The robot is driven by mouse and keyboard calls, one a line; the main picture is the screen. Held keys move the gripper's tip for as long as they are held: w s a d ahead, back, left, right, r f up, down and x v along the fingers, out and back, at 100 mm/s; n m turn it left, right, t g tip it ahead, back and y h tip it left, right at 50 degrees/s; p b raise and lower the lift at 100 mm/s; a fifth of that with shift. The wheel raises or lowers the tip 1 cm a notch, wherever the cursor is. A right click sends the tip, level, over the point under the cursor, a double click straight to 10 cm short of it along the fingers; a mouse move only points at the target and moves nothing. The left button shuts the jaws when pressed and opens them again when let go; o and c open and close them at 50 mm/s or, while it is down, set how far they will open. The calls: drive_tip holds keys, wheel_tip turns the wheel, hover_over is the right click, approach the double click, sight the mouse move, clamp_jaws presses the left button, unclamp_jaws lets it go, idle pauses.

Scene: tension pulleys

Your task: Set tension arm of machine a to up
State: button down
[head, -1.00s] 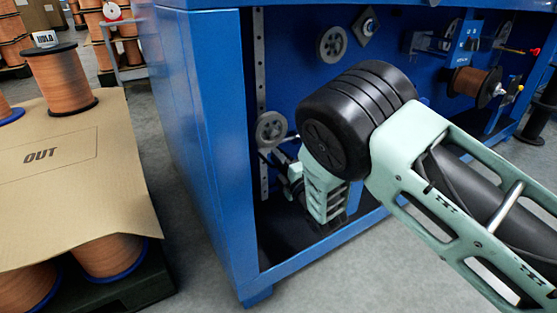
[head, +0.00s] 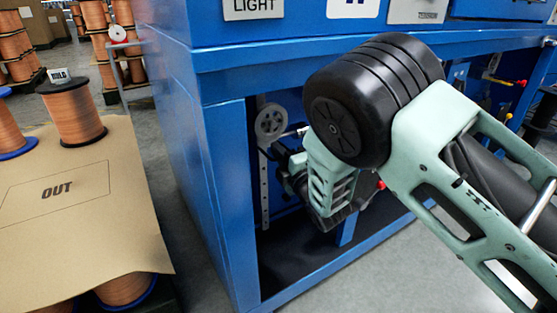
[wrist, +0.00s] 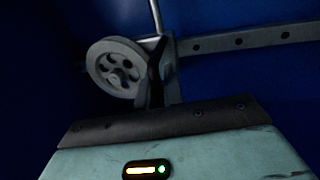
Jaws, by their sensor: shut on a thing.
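The blue machine (head: 205,130) fills the middle of the head view; no letter naming it is readable. Its tension arm shows as a grey spoked pulley (head: 271,120) with a thin metal rod (head: 292,132), high in the open bay, in front of a holed vertical rail (head: 264,190). The pulley also shows left of centre in the wrist view (wrist: 117,67). My gripper (wrist: 155,92) is shut on the tension arm, just beside the pulley. In the head view my own wrist partly hides the fingers, and the exact grip is too dark to tell.
The bay's top beam (head: 250,85) and left post lie close around my wrist. A cardboard sheet marked OUT (head: 130,210) lies at left, with a copper spool (head: 75,115) on it. Grey floor is free between it and the machine.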

sight(272, 133)
wheel_tip(272, 133, up, 4)
drive_tip(key=shift+p, duration=0.75)
drive_tip(key=c, duration=1.5)
unclamp_jaws()
drive_tip(key=shift+c, duration=0.2)
drive_tip(key=shift+s+f, duration=0.1)
drive_tip(key=p+v, duration=0.3)
drive_tip(key=v, duration=1.4)
drive_tip(key=shift+p, duration=0.35)
drive_tip(key=shift+d, duration=0.1)
